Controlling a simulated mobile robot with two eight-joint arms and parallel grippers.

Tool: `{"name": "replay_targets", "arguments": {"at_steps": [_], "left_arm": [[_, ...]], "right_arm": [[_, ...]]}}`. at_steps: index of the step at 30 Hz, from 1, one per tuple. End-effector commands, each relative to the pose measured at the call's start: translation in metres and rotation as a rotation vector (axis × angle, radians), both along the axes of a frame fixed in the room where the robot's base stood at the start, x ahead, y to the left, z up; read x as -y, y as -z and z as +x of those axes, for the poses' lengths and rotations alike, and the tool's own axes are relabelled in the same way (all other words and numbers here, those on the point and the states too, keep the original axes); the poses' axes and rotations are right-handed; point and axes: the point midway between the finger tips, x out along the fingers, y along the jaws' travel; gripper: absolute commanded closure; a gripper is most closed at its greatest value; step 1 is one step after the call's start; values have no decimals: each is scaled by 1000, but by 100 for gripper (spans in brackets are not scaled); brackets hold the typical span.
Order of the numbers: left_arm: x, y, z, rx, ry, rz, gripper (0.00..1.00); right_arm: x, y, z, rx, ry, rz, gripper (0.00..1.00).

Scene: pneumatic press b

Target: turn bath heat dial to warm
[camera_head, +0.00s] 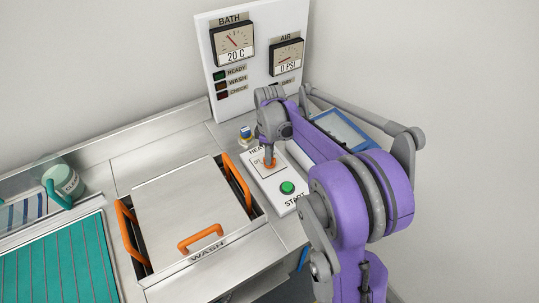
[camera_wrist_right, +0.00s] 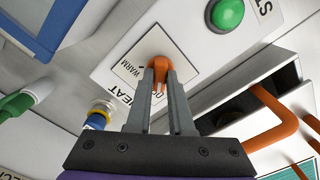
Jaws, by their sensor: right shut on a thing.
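The bath heat dial is a small orange knob (camera_head: 271,164) on a white control box beside the wash bath. In the right wrist view the orange knob (camera_wrist_right: 158,63) sits between my fingertips. My right gripper (camera_head: 268,153) reaches down from above and is shut on the knob. In the wrist view the word WARM shows to the left of the knob, and another label is partly hidden behind the fingers. The BATH gauge (camera_head: 234,43) on the upright panel reads 20 C. My left gripper is not in view.
A green START button (camera_head: 288,188) is on the same box, in front of the dial. The lidded wash bath (camera_head: 190,205) with orange handles stands just left. A blue-topped knob (camera_head: 246,132) is behind the box. A blue-framed tray (camera_head: 342,128) lies to the right.

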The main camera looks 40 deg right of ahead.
Motion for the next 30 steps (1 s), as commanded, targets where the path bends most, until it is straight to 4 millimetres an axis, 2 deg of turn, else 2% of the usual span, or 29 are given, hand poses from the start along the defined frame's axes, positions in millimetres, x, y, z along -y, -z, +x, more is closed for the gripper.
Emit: {"name": "replay_targets", "arguments": {"at_steps": [8, 30], "left_arm": [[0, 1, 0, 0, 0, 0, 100], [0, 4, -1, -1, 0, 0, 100]], "right_arm": [[0, 0, 0, 0, 168, 0, 100], [0, 0, 0, 1, 866, -1, 100]]}}
